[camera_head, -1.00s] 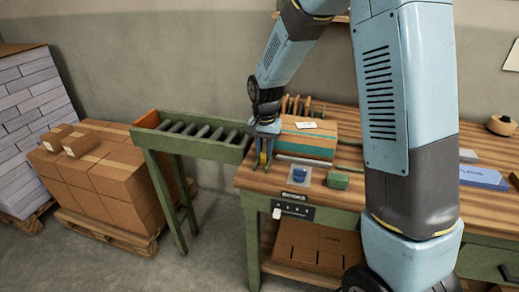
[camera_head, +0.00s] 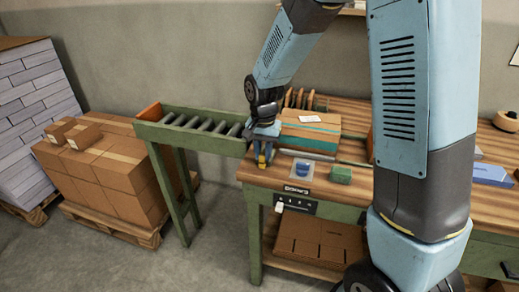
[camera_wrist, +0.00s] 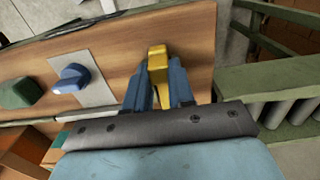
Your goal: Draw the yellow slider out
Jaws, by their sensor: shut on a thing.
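The yellow slider (camera_wrist: 157,66) stands up from the wooden bench top (camera_wrist: 195,30) in the wrist view, near the bench's left end. My gripper (camera_wrist: 157,82) has its two blue fingers on either side of it, shut on it. In the head view the gripper (camera_head: 262,155) is at the bench's left end, beside the roller conveyor, with a little yellow showing between the fingers. The slider's lower part and its track are hidden.
A blue knob (camera_wrist: 72,78) on a grey plate and a green block (camera_wrist: 20,92) are close by. A brown box with a teal band (camera_head: 310,133) stands behind. The green roller conveyor (camera_head: 193,140) adjoins the bench's left end. Stacked cartons (camera_head: 105,175) stand farther left.

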